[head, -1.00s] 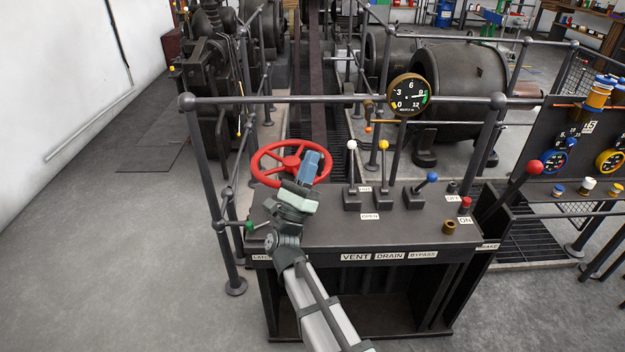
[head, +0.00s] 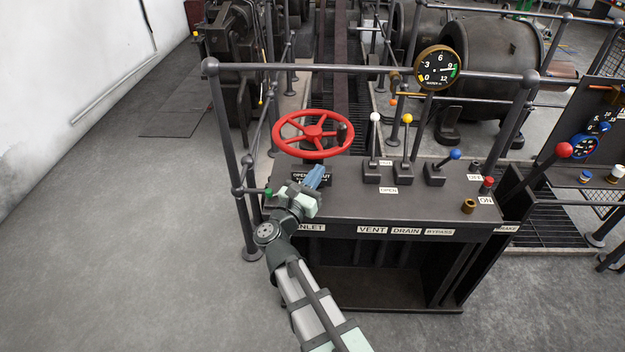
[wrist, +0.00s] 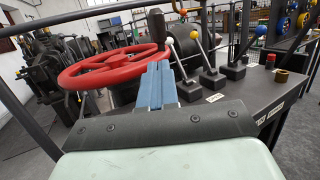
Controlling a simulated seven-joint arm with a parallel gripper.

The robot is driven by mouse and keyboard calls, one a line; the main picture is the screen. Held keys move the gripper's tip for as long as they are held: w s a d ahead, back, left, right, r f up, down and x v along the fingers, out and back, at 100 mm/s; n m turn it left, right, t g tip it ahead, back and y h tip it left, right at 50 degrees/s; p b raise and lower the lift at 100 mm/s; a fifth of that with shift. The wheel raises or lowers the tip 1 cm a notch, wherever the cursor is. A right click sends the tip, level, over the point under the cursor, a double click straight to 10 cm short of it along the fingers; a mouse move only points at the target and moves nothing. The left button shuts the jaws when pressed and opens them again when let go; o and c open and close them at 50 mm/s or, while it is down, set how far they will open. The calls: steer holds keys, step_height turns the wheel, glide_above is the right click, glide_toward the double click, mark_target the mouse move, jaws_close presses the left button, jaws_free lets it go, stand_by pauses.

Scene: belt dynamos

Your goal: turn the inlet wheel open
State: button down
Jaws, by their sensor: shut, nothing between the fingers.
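The red inlet wheel (head: 314,131) lies nearly flat above the left end of the dark console, with a dark upright handle (head: 345,133) on the right of its rim. My gripper (head: 318,174), with blue fingers, is shut and empty, just in front of and below the near rim in the head view. In the wrist view the fingertips (wrist: 158,68) overlap the right part of the wheel (wrist: 88,79), and the handle (wrist: 156,28) stands behind them. I cannot tell whether they touch the wheel. The OPEN/SHUT label (head: 303,176) is partly covered by my gripper.
White (head: 375,118), yellow (head: 407,119) and blue (head: 455,155) ball levers stand right of the wheel. A pressure gauge (head: 437,68) is above them. A rail (head: 370,68) runs behind the console. A green knob (head: 268,192) is left of my gripper.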

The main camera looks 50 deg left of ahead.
mark_target(343, 142)
steer(key=x, duration=0.9)
steer(key=shift+w+a+r, duration=0.1)
steer(key=shift+w, duration=0.2)
steer(key=shift+w+d+n+y, duration=0.3)
steer(key=shift+w+n+y, duration=0.1)
steer(key=shift+w+y, duration=0.25)
steer(key=shift+w+n+g+y, duration=0.5)
steer(key=shift+g+y, duration=0.1)
steer(key=shift+y, duration=0.25)
steer(key=shift+w+n+g+y, duration=0.3)
steer(key=shift+w+y, duration=0.1)
steer(key=shift+w, duration=0.5)
steer(key=v, duration=1.4)
steer(key=shift+d, duration=0.5)
steer(key=shift+w, duration=0.1)
